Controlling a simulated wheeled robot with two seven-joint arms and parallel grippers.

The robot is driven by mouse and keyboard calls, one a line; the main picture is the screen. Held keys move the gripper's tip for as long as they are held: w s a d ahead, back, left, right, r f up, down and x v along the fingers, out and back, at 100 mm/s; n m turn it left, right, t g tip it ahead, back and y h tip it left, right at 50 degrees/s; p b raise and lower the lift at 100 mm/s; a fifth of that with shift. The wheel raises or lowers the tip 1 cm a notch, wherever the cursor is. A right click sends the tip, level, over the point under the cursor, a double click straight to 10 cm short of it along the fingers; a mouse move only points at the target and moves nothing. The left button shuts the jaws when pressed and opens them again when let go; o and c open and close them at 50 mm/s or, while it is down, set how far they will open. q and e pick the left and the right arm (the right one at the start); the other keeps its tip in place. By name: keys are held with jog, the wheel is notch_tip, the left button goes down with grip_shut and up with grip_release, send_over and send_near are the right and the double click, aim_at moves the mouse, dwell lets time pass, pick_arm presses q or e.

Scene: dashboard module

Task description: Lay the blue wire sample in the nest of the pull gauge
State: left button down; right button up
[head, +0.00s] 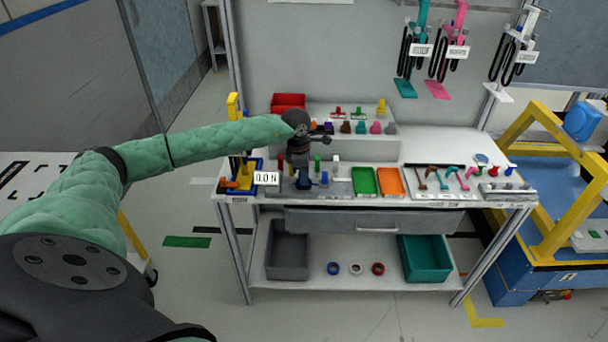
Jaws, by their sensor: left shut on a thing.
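My left gripper (302,168) reaches over the front left of the workbench, fingers pointing down. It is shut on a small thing. A blue piece (304,183) shows right under the fingers and looks like the blue wire sample, though its shape is too small to make out. The pull gauge's white display (266,178) reads 0.0 N, just left of the gripper. The gauge's nest cannot be made out behind the hand. A red piece (281,160), a green piece (317,163) and a white piece (336,160) stand around the gripper. My right gripper is out of view.
A green tray (365,181) and an orange tray (391,182) lie right of the gripper. A red bin (288,102) and a raised shelf with small coloured parts stand behind. The bench's back right is clear.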

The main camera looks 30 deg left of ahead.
pick_arm(q)
jog(key=c, duration=1.3)
grip_release()
jog(key=shift+a+r, duration=0.1)
jog(key=shift+r, duration=0.45)
jog(key=shift+s+a+r+b, duration=0.15)
jog(key=shift+r+b, duration=0.45)
jog(key=shift+r, duration=1.1)
jog(key=shift+s+a+r+b, duration=0.15)
jog(key=shift+r+b, duration=0.4)
jog(key=shift+r, duration=1.1)
